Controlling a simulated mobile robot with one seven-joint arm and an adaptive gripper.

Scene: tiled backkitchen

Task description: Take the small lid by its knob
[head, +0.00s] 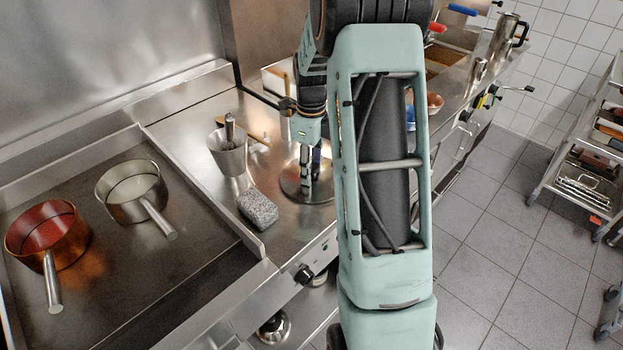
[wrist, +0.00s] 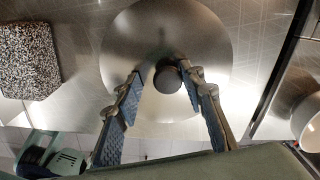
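The small lid (wrist: 165,35) is a round brushed-metal disc lying on the steel counter. In the head view its rim (head: 293,187) shows beneath my gripper. Its dark round knob (wrist: 167,80) is in the middle of the wrist view. My gripper (wrist: 161,80) points down over the lid with its fingers apart, one on each side of the knob. The right fingertip looks close to the knob and the left one stands farther off. I cannot tell whether either touches it. In the head view my gripper (head: 311,172) partly hides the lid and the knob.
A speckled grey block (head: 258,210) lies left of the lid. A metal pot with utensils (head: 228,150) stands behind the block. Two saucepans, copper (head: 45,232) and steel (head: 132,190), sit in the recessed area at left. A pale bowl (wrist: 306,122) is near the wrist view's right edge.

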